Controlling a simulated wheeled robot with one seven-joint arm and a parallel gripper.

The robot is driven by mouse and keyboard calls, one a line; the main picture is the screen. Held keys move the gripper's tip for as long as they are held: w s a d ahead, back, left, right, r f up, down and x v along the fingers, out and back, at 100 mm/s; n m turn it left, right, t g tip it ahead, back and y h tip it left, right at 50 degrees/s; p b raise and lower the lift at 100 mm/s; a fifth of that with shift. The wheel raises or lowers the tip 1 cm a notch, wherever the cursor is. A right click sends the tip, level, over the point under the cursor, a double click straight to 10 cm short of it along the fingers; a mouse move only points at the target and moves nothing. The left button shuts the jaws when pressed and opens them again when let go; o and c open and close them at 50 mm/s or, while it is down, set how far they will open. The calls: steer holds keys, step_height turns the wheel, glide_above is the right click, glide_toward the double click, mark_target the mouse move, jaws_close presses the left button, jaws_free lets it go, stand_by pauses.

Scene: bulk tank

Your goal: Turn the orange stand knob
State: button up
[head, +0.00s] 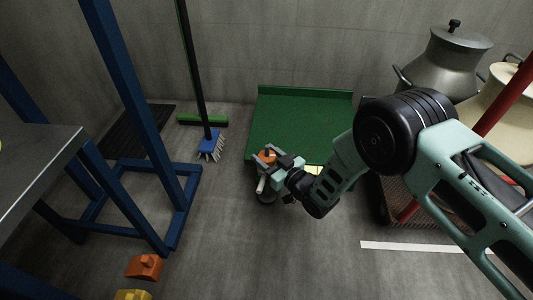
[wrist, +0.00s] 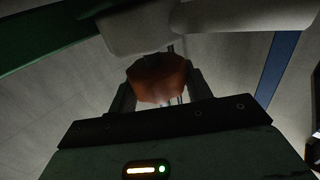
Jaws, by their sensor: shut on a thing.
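The orange stand knob (wrist: 157,79) is between the two fingers of my gripper (wrist: 158,90) in the wrist view, and the fingers are shut on it. In the head view the knob (head: 268,156) shows as a small orange patch beside my gripper (head: 272,158), low near the front left corner of the green platform. A pale rounded part (wrist: 130,30) sits just beyond the knob in the wrist view. My gripper and wrist hide most of the stand. The knob's turn angle cannot be told.
A green platform (head: 300,118) lies behind my gripper. A blue frame (head: 135,120) with a grey top stands at left. Orange (head: 145,267) and yellow (head: 133,295) blocks lie front left. Metal cans (head: 445,65) stand right.

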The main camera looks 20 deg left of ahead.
steer(key=m+t+h+p, duration=0.1)
steer(key=m+t+h, duration=0.1)
steer(key=t, duration=0.1)
steer(key=shift+s+m+p, duration=0.15)
steer(key=shift+m+p, duration=0.15)
steer(key=shift+p, duration=0.1)
steer(key=m+t+h, duration=0.1)
steer(key=t+h, duration=0.1)
steer(key=m+t+h+p, duration=0.1)
steer(key=m+h, duration=0.1)
steer(key=shift+f+m+t+h, duration=0.15)
steer(key=shift+m+t+h, duration=0.15)
steer(key=shift+t+h, duration=0.1)
steer(key=m+t+h, duration=0.1)
steer(key=h, duration=0.1)
steer(key=m+t+h+b, duration=0.1)
steer(key=m+h, duration=0.1)
steer(key=h, duration=0.1)
steer(key=shift+f, duration=0.15)
steer(key=shift+m+h+b, duration=0.85)
steer(key=shift+m+h, duration=0.65)
steer(key=shift+h, duration=0.5)
steer(key=o, duration=0.8)
steer(key=shift+o, duration=0.9)
steer(key=shift+r, duration=0.2)
